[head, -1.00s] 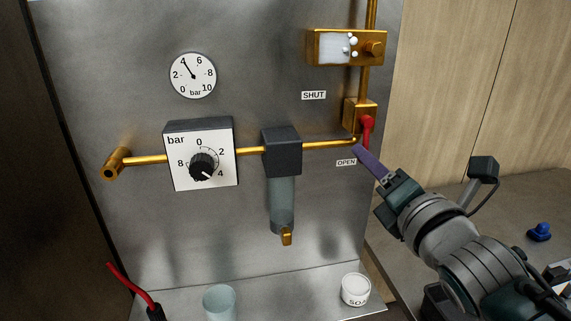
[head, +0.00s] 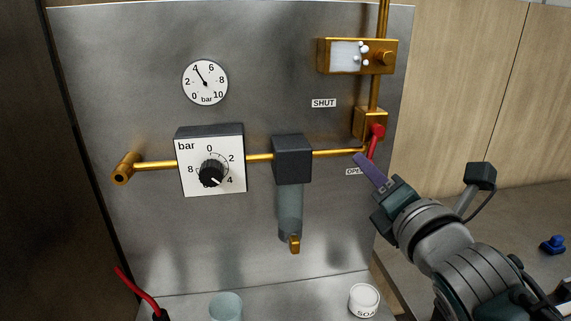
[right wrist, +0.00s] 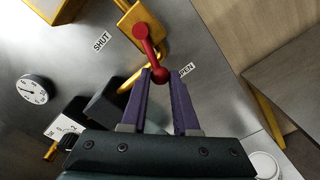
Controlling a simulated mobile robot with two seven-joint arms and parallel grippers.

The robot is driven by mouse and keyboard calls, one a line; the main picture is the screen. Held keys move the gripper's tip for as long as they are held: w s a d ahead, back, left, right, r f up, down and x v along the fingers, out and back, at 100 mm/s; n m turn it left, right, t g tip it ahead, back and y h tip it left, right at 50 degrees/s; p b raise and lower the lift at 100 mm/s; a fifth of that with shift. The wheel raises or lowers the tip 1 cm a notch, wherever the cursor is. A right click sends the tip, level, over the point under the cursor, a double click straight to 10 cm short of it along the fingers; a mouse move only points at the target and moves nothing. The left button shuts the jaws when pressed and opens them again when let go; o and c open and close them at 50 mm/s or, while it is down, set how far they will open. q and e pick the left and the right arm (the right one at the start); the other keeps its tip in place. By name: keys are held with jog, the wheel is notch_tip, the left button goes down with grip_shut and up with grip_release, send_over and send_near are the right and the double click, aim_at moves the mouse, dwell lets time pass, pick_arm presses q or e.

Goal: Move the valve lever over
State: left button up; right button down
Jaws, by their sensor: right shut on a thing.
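The red valve lever (head: 375,143) hangs from its pivot on the brass valve body (head: 369,122) at the panel's right side. It points down with its free end leaning slightly left, near the OPEN label (head: 353,171). The SHUT label (head: 323,103) is up and to the left. My right gripper (head: 362,160) reaches in from the lower right with purple fingers. In the right wrist view, the fingers (right wrist: 159,75) are shut on the round end of the red lever (right wrist: 149,50). One finger is mostly hidden in the head view. My left gripper is not in view.
A brass pipe (head: 155,165) runs across the panel through a regulator box (head: 212,165) and a dark filter block (head: 292,160). A sight-glass box (head: 357,56) sits above the valve. A cup (head: 226,306) and a white pot (head: 364,300) stand on the ledge below.

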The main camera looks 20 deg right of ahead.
jog(key=shift+w+a+r, duration=0.1)
jog(key=shift+r, duration=0.15)
jog(key=shift+w+a+r, duration=0.15)
jog(key=shift+a+r, duration=0.2)
jog(key=shift+a, duration=0.3)
jog(key=shift+w+a+r+p, duration=0.1)
jog(key=shift+a+r+p, duration=0.35)
jog(key=shift+a+r, duration=0.1)
jog(key=shift+w+a+r+p, duration=0.1)
jog(key=shift+a+r+p, duration=0.15)
jog(key=shift+r, duration=0.15)
jog(key=shift+a+r+p, duration=0.1)
jog(key=shift+r+p, duration=0.15)
jog(key=shift+r, duration=0.1)
